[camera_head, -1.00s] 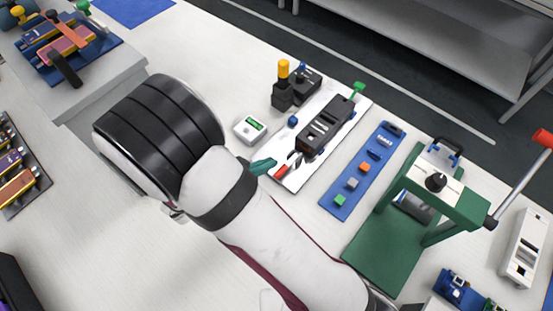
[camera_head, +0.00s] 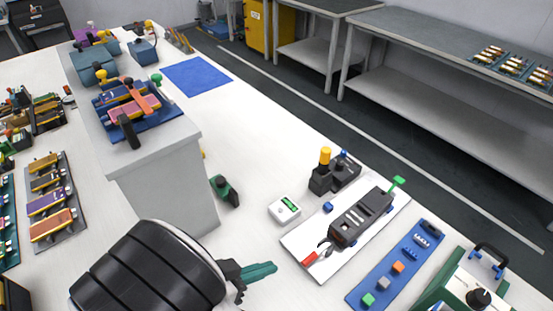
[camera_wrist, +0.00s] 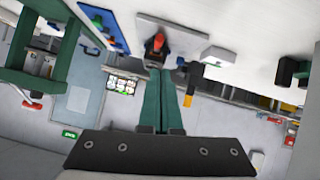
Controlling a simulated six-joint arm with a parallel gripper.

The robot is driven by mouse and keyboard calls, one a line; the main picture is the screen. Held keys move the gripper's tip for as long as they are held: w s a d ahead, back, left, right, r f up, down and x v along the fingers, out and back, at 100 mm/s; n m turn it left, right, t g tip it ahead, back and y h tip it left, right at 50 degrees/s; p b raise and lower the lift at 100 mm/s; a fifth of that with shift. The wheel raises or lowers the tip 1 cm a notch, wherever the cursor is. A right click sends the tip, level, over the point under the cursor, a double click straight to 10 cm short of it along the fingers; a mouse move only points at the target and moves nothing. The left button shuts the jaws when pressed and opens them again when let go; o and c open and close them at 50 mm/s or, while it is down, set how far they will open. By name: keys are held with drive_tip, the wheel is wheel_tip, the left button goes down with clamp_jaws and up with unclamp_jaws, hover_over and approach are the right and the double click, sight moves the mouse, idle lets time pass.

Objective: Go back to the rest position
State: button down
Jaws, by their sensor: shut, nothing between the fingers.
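My gripper (camera_head: 262,271) shows in the head view at the lower middle, its green fingers pointing right above the white table. In the wrist view the two green fingers (camera_wrist: 163,100) lie side by side, shut, with nothing between them. The gripper is apart from the things on the table.
A grey raised block (camera_head: 165,185) carrying a blue fixture stands behind my arm. A small white meter (camera_head: 284,210), a blue strip (camera_head: 400,262) with coloured blocks and a green press (camera_head: 462,285) stand at the right. Clear table lies below the meter.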

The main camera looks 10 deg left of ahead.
drive_tip(key=s+d+r+m+g, duration=0.1)
drive_tip(key=s+d+r+g, duration=0.1)
drive_tip(key=d+r+g, duration=0.5)
drive_tip(key=s+d+r+n+y, duration=0.1)
drive_tip(key=s+d+r+y, duration=0.1)
drive_tip(key=s+y, duration=0.3)
drive_tip(key=s+d+r+n+y, duration=0.1)
drive_tip(key=s+d+r+y, duration=0.1)
drive_tip(key=s+y, duration=0.3)
drive_tip(key=shift+s+d+n+g, duration=0.3)
drive_tip(key=shift+s+d+n, duration=0.1)
drive_tip(key=shift+s+d, duration=0.25)
